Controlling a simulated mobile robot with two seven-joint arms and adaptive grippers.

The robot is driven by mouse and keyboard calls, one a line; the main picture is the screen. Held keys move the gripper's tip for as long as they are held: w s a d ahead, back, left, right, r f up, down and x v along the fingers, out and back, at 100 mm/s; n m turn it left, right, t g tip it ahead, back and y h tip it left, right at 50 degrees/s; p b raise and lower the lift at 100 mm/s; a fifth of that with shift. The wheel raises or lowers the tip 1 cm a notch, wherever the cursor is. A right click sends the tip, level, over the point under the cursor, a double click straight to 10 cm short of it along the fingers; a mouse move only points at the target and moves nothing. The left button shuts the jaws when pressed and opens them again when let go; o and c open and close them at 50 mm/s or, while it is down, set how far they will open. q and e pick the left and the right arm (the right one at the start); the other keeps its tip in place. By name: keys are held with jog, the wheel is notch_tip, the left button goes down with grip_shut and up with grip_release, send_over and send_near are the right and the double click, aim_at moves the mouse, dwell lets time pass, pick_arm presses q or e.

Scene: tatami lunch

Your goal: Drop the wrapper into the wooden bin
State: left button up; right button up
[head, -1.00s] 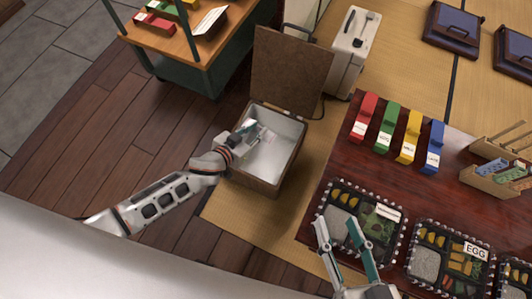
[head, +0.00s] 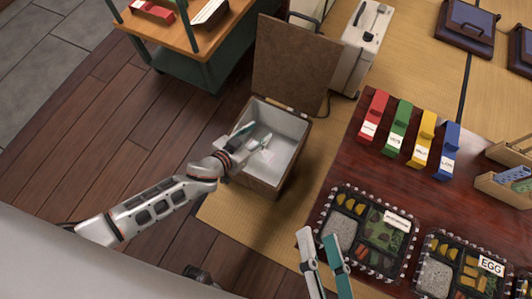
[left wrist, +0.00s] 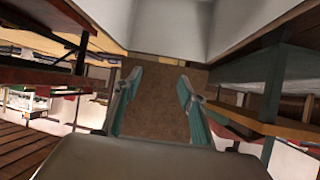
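The wooden bin (head: 249,180) stands on the floor mat left of the dark table. Its brown lid (head: 293,65) is open, and its inside is pale grey. My left gripper (head: 255,136) is over the bin's mouth with its fingers apart. The left wrist view shows the fingers (left wrist: 158,90) apart with nothing between them. A faint whitish patch (head: 268,155) shows inside the bin below the fingers; I cannot tell for certain whether it is the wrapper. My right gripper (head: 318,234) is beside the nearer lunch box, fingers apart and empty.
The dark red table (head: 375,170) at right holds lunch boxes (head: 366,232), several coloured blocks (head: 423,139) and a wooden rack (head: 503,187). A pale case (head: 358,55) stands behind the bin. A shelved cart (head: 188,68) is at upper left. Wooden floor at left is clear.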

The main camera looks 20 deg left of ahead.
pick_arm(q)
jog(key=shift+s, duration=0.1)
jog(key=v, duration=1.2)
dwell(0.4)
